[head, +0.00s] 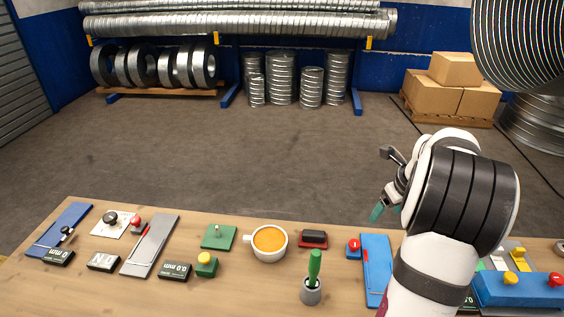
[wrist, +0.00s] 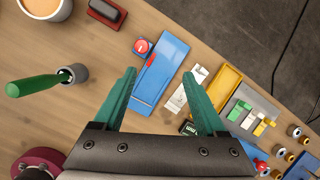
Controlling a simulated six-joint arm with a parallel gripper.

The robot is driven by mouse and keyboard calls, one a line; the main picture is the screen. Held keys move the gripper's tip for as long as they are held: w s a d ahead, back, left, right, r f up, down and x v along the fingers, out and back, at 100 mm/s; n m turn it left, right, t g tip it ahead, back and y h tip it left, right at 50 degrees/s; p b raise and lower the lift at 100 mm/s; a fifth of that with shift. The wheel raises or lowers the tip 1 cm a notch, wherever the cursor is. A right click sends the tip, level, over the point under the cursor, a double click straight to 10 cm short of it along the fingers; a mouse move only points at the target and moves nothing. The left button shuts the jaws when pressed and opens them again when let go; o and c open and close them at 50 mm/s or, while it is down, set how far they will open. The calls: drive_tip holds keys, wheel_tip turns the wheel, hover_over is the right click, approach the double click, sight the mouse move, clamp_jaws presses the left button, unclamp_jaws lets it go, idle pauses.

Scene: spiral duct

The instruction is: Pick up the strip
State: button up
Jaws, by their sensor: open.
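My gripper (wrist: 159,78) is open, its two green fingers apart with nothing between them. In the head view my gripper (head: 378,211) hangs above the right half of the bench. I cannot tell for sure which item is the strip. A pale, narrow strip-like piece (wrist: 186,92) with dark marks lies just right of the blue plate in the wrist view, partly behind the right finger. A blue plate (wrist: 160,70) with a thin red bar lies beyond and between the fingertips. In the head view the arm hides the pale piece.
A white cup (head: 270,244), a green-handled brush in a grey holder (head: 311,291) and a red-and-black block (head: 313,238) stand left of my gripper. A yellow tray (wrist: 222,92) and a grey plate with small colored blocks (wrist: 251,113) lie right. Several gauges and plates fill the bench's left.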

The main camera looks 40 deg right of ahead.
drive_tip(key=s+d+f+m+h, duration=0.1)
drive_tip(key=s+d+f+m, duration=0.3)
drive_tip(key=s+d+m, duration=0.45)
drive_tip(key=shift+n+g, duration=0.3)
drive_tip(key=shift+n, duration=0.65)
drive_tip(key=x, duration=1)
drive_tip(key=d+x, duration=0.1)
drive_tip(key=x, duration=0.4)
drive_tip(key=shift+f, duration=0.1)
clamp_jaws()
